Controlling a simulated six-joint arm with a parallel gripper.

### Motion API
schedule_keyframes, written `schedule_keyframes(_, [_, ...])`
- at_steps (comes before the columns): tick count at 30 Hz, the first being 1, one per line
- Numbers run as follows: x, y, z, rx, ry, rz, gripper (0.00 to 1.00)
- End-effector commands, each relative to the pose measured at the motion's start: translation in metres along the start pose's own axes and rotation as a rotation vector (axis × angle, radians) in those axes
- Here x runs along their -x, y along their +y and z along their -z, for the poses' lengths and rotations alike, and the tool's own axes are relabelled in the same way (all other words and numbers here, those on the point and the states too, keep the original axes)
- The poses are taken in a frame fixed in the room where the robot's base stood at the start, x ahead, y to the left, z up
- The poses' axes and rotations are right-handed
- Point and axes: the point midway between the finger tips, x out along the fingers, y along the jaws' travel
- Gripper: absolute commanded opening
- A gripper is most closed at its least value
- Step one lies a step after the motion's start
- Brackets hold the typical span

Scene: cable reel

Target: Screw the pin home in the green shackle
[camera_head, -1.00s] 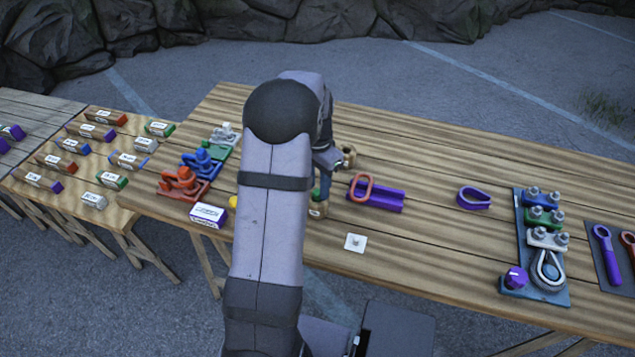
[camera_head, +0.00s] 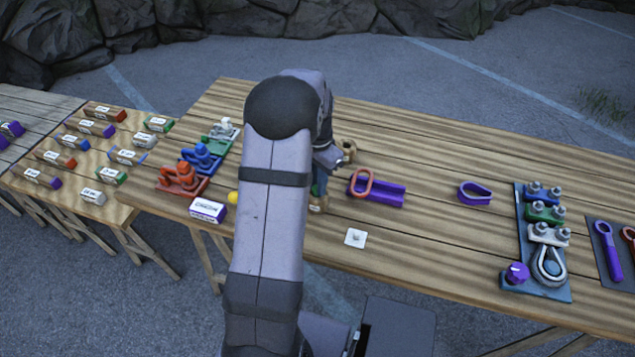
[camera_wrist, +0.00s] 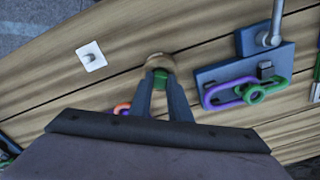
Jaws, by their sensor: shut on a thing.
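In the wrist view the green shackle (camera_wrist: 256,94) is at the right, linked with a purple link (camera_wrist: 218,96) against a blue block fixture (camera_wrist: 240,70). My gripper (camera_wrist: 160,80) is left of it, its two fingers closed on a small green piece (camera_wrist: 160,74), which looks like the pin. The piece is at a round tan holder (camera_wrist: 160,61); I cannot tell whether it is still seated there. The tan holder also shows in the head view (camera_head: 318,204), partly behind my arm. My fingers are mostly hidden there, and the shackle is not visible.
A white square plate with a stud (camera_head: 355,238) lies near the front edge. A tan ring-like part (camera_head: 347,150) stands behind.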

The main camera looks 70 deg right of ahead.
Motion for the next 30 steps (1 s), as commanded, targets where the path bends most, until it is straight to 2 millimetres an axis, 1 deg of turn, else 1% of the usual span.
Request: schedule_keyframes(30, [0.055,0.000,0.000,0.000,0.001,0.001,0.00])
